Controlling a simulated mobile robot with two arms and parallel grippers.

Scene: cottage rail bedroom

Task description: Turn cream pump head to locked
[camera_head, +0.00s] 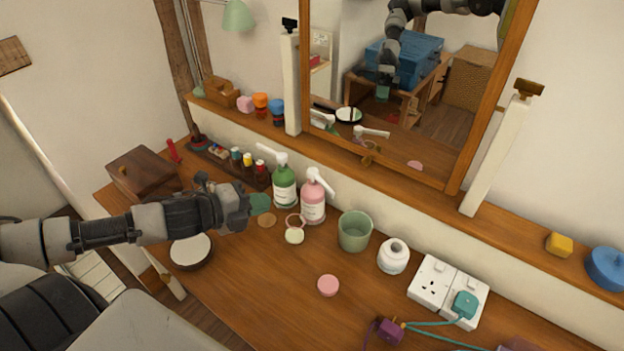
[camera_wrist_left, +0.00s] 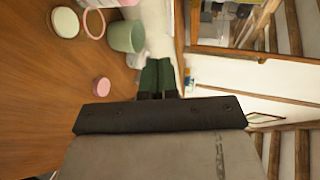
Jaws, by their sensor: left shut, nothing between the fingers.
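Two pump bottles stand upright on the wooden table. The green bottle (camera_head: 284,187) has a white pump head (camera_head: 272,155) with its nozzle pointing to the upper left. The pink bottle (camera_head: 313,206) has a white pump head (camera_head: 318,180) with its nozzle pointing to the lower right. I cannot tell which one is the cream pump, or its lock state. My left gripper (camera_head: 262,204) is shut and empty, left of the green bottle and apart from it. Its green fingers (camera_wrist_left: 157,77) show together in the left wrist view. My right gripper is out of view.
A green cup (camera_head: 354,232), white round jar (camera_head: 393,257), pink disc (camera_head: 328,285), and socket strip (camera_head: 432,283) stand to the right. Small bottles in a rack (camera_head: 217,168) and a wooden box (camera_head: 144,176) stand to the left. A mirror (camera_head: 400,150) rises behind. The front middle is clear.

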